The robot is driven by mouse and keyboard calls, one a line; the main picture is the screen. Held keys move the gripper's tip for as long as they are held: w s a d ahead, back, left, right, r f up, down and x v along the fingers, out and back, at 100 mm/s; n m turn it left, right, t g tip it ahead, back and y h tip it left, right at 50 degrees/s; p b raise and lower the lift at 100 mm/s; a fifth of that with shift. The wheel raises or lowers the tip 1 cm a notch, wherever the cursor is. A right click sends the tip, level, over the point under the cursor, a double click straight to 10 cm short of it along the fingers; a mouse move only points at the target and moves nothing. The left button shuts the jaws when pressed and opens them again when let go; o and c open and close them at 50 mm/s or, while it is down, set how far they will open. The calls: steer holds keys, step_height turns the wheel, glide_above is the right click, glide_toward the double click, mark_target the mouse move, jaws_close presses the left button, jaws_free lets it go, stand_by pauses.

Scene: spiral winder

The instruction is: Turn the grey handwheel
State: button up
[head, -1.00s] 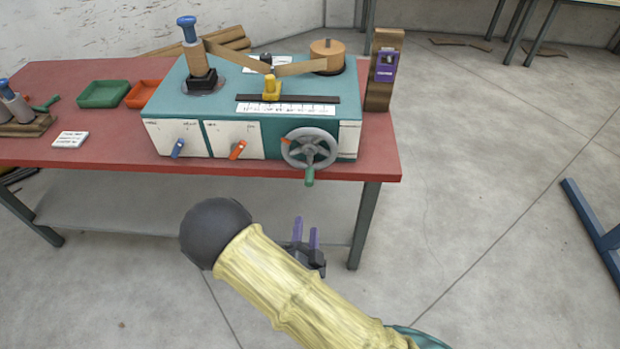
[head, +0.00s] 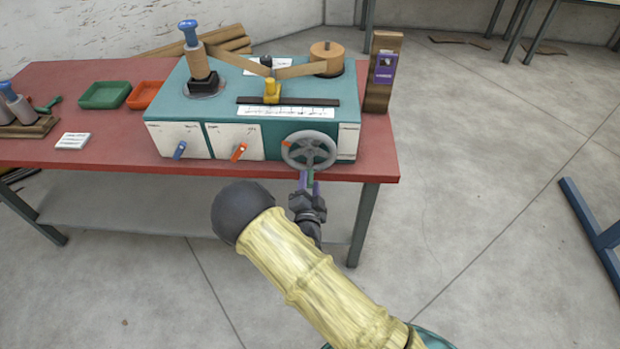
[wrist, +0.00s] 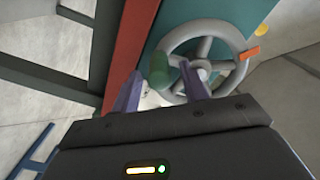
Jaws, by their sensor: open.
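The grey handwheel (head: 309,151) is on the front right of the teal winder (head: 222,107). Its green handle (head: 310,176) hangs at the bottom of the rim. My gripper (head: 310,184) is just below the wheel, its purple fingers pointing up at the handle. In the wrist view the handwheel (wrist: 205,60) shows beyond the fingers, and the green handle (wrist: 158,66) lies between my open gripper's (wrist: 158,75) fingertips, nearer the left one. I cannot tell whether a finger touches it.
The red table's front edge (head: 360,170) runs just behind my gripper. A blue lever (head: 180,150) and an orange lever (head: 239,152) stick out of the front panel left of the wheel.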

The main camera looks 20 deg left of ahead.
steer(key=shift+x, duration=1)
steer(key=shift+s, duration=0.1)
jaws_close()
steer(key=shift+d, duration=0.2)
